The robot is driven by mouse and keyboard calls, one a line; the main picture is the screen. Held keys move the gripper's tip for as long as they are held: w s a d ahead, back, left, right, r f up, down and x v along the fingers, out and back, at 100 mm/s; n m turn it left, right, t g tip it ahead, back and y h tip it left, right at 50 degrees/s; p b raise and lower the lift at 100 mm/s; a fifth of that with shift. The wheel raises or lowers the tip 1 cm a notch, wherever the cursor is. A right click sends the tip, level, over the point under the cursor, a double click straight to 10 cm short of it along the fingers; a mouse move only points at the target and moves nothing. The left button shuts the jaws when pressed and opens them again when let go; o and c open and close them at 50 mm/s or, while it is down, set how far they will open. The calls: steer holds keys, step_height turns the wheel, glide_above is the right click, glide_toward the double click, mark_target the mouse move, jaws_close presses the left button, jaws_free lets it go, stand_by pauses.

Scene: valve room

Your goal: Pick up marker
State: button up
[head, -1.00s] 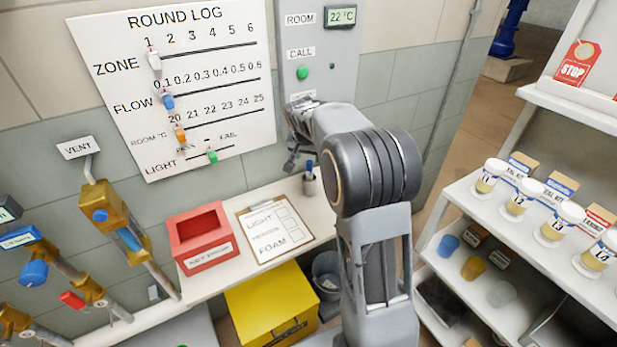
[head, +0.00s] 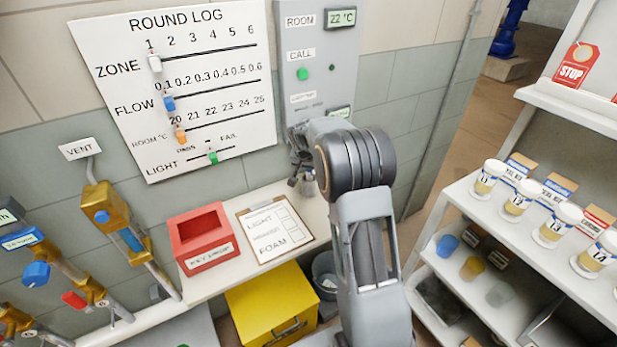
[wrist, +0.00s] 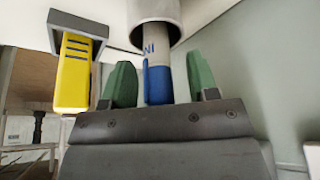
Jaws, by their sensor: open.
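The marker (wrist: 158,75), with a grey-white barrel carrying dark lettering and a blue end, stands in a grey cup (wrist: 153,18) in the wrist view. The wrist picture appears upside down, with the cup at the top. My gripper (wrist: 160,78) is open, with one green finger on each side of the marker and a gap visible on both sides. In the head view my gripper (head: 302,172) is low over the shelf at the cup (head: 309,187). The marker is hidden there behind my gripper and arm.
A clipboard (head: 272,232) and a red box (head: 202,238) lie on the shelf left of the cup. A yellow block in a grey holder (wrist: 74,72) shows beside my gripper in the wrist view. The wall panel (head: 330,60) is close behind. Shelves with cups stand right.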

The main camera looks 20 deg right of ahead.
jaws_close()
stand_by(0.4)
